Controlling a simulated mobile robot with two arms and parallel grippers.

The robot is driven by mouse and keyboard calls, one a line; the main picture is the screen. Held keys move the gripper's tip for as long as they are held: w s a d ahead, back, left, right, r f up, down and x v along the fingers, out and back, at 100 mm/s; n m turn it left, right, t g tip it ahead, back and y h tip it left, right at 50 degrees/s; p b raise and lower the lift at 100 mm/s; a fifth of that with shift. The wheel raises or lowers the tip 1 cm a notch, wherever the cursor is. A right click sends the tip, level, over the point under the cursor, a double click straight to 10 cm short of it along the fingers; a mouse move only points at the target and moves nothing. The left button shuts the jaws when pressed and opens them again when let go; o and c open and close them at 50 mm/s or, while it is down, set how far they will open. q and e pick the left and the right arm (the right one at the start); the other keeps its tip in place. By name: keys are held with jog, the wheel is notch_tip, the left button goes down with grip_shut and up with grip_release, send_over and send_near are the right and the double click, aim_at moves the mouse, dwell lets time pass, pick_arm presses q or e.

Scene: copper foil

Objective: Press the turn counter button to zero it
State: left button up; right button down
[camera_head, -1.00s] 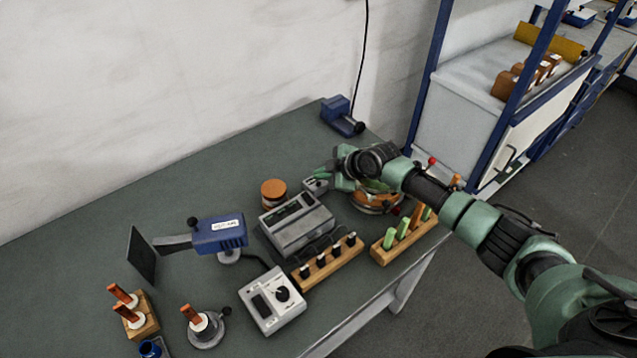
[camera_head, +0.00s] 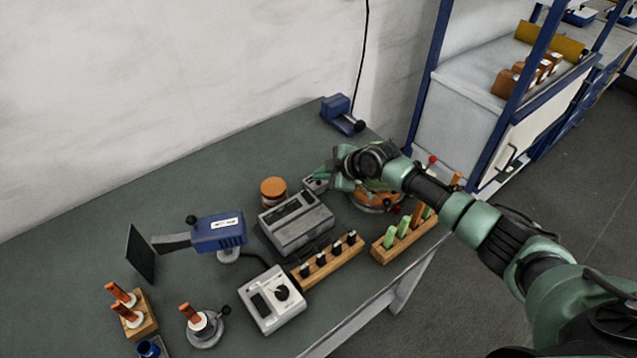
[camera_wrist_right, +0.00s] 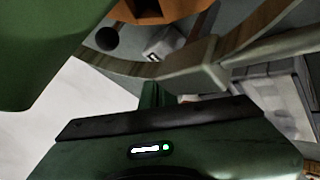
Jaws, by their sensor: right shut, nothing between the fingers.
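A small grey box (camera_head: 315,184), which looks like the turn counter, stands on the green bench beside the round winder (camera_head: 375,202). My right gripper (camera_head: 326,172) is shut and empty, close by the box and partly over it. Whether the fingertips touch the box, and where its button is, cannot be told. In the right wrist view, my shut green fingers (camera_wrist_right: 154,94) point toward the winder's curved rim (camera_wrist_right: 135,67). A small pale box with a dark window (camera_wrist_right: 163,43) shows beyond that rim. My left gripper is not in view.
Wooden racks (camera_head: 330,264) line the front edge. A blue device (camera_head: 342,115) sits at the back corner. The bench behind the jar is clear.

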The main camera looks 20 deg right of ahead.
jog(key=shift+f+b, duration=0.5)
jog(key=shift+f, duration=0.1)
dwell(0.7)
jog(key=shift+r, duration=0.15)
dwell(0.3)
jog(key=shift+r+p, duration=0.55)
jog(key=shift+r, duration=0.15)
jog(key=shift+r, duration=0.15)
notch_tip(320, 180, up, 5)
jog(key=p, duration=0.3)
jog(key=shift+p, duration=0.3)
jog(key=shift+f, duration=0.2)
